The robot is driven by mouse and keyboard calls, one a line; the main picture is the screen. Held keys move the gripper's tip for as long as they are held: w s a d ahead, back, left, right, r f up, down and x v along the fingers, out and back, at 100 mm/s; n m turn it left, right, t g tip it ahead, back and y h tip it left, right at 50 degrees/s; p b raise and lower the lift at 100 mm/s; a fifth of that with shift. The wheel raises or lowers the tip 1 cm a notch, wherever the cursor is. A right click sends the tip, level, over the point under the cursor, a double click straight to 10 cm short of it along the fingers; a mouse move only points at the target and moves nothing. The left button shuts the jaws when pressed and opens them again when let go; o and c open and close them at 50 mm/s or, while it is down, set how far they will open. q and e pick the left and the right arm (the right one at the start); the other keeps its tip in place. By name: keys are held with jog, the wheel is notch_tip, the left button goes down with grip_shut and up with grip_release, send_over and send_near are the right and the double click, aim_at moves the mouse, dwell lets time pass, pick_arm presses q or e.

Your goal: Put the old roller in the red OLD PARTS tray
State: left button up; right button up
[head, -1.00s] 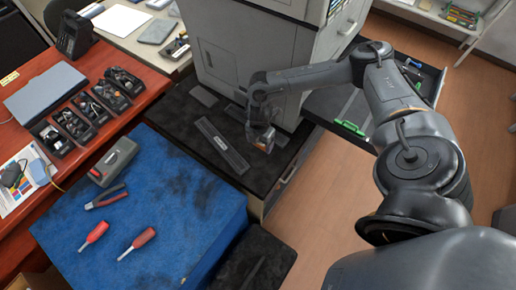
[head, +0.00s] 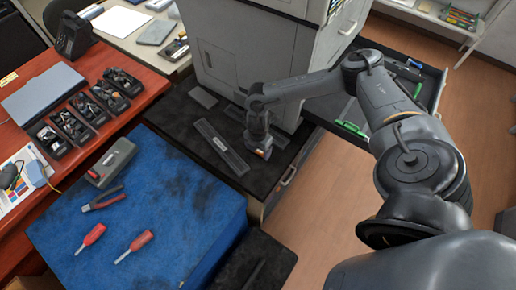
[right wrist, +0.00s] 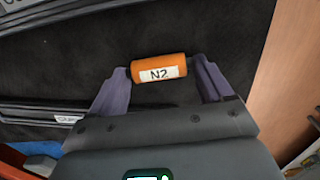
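An orange cylinder (right wrist: 159,68) with a white label reading N2 shows in the right wrist view, above a dark surface. My right gripper (right wrist: 162,72) has one finger on each side of it, with a small gap showing at each end. In the head view my right gripper (head: 258,148) points down over the black drawer or shelf in front of the grey cabinet, with a bit of orange at its tip. I cannot make out a red OLD PARTS tray or tell which part is the old roller. My left gripper is not in view.
A long grey strip part (head: 222,146) lies beside the gripper. A blue mat (head: 170,225) holds two red screwdrivers, pliers and a grey box (head: 112,163). Small black trays (head: 72,128) stand on the red-brown desk. An open drawer (head: 345,115) is at the right.

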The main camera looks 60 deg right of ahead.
aim_at(258, 151)
jog(key=o, duration=0.3)
jog(key=shift+r, duration=0.1)
notch_tip(258, 151, up, 11)
jog(key=p, duration=0.3)
jog(key=w+a+f+n+t+y, duration=0.1)
jog(key=w+a+t, duration=0.1)
jog(key=a, duration=0.9)
jog(key=w+a+f+n+t+y, duration=0.1)
jog(key=w+a+f+t+y, duration=0.1)
jog(key=a, duration=0.9)
jog(key=a+r+m+t+y, duration=0.1)
jog(key=a+r+m+t, duration=0.3)
jog(key=a, duration=0.9)
jog(key=s+d+m+g+h, duration=0.1)
jog(key=s+d+m, duration=0.3)
jog(key=s+d+m+g+h, duration=0.1)
jog(key=s+d+m+g, duration=0.1)
jog(key=s+d+m, duration=0.2)
jog(key=s+d+m+g+h, duration=0.1)
jog(key=s+d+m, duration=0.3)
jog(key=s, duration=0.2)
jog(key=shift+d+r+h, duration=0.1)
jog(key=shift+r+h, duration=0.2)
jog(key=shift+h, duration=0.1)
